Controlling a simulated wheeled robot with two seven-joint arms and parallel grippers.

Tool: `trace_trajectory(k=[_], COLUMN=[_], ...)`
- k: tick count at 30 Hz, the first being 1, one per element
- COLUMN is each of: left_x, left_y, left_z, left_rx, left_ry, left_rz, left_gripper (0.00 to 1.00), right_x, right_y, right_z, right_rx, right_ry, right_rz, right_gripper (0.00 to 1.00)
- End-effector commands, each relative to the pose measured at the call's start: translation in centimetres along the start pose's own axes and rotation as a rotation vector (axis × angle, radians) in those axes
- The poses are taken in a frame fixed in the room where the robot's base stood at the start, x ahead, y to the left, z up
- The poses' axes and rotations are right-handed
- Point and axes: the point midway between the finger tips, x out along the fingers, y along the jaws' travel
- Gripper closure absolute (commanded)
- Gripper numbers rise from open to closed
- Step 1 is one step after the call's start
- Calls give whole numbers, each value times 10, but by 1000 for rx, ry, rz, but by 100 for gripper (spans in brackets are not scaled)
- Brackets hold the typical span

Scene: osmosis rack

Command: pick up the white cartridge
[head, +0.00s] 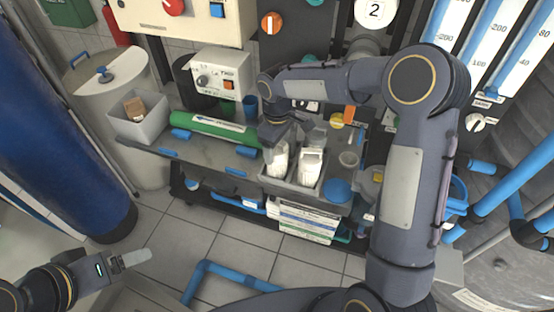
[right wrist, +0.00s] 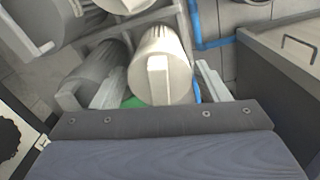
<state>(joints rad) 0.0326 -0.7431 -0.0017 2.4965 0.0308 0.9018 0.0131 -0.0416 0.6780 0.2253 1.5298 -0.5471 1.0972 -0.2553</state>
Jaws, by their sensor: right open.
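In the right wrist view a white ribbed cartridge (right wrist: 163,65) with a flat handle bar lies between the fingers of my right gripper (right wrist: 158,90). The fingers are spread on either side of it, and I cannot tell whether they touch it. In the head view my right gripper (head: 281,146) is low over a grey tray (head: 290,189) with two whitish cartridges, one at the left (head: 275,167), partly hidden by the gripper, and one at the right (head: 310,163). My left gripper (head: 125,261) is at the lower left, away from the rack; its finger gap is unclear.
A greyer cartridge (right wrist: 100,72) lies close to the left finger in the right wrist view. A green cylinder (head: 215,128) lies on the shelf left of the tray. A blue round lid (head: 338,191) is right of it. A grey bin (head: 138,119) stands farther left.

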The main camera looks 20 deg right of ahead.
Motion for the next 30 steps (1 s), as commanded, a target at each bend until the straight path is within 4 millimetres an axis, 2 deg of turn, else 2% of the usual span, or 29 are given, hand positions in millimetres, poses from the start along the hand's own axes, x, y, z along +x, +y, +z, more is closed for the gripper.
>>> trace_trajectory(k=[6, 7, 17, 25, 30], left_x=[0, 0, 0, 0, 0], left_y=[0, 0, 0, 0, 0], left_z=[0, 0, 0, 0, 0], left_rx=[0, 0, 0, 0, 0], left_ry=[0, 0, 0, 0, 0], left_rz=[1, 1, 1, 1, 1], left_gripper=[23, 23, 23, 23, 23], right_x=[1, 1, 1, 0, -11], right_y=[0, 0, 0, 0, 1], right_z=[0, 0, 0, 0, 0], right_rx=[1, 1, 1, 1, 1], right_ry=[0, 0, 0, 1, 2], right_rz=[0, 0, 1, 1, 3], right_gripper=[32, 34, 78, 78, 78])
